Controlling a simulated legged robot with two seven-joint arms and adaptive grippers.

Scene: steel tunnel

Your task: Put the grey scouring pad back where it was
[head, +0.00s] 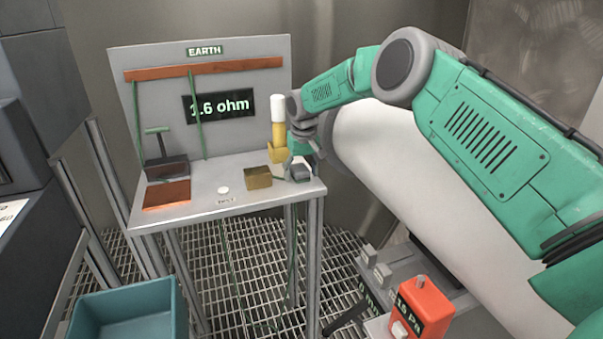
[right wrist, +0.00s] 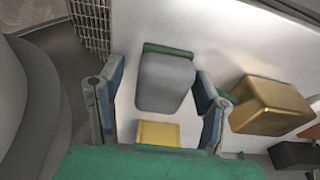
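The grey scouring pad (right wrist: 165,82) is a rounded grey block with a green strip along its far edge. In the right wrist view it lies between the two fingers of my right gripper (right wrist: 158,105), which is open, with gaps to both sides. In the head view the pad (head: 300,172) is at the right end of the grey bench (head: 225,187), partly hidden by my right gripper (head: 303,160). Whether the pad touches the bench top is not clear. My left gripper is out of view.
A brass block (head: 258,178) is left of the pad. A yellow tool with a white top (head: 278,120) stands behind it. A teal bin (head: 125,310) stands below the bench.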

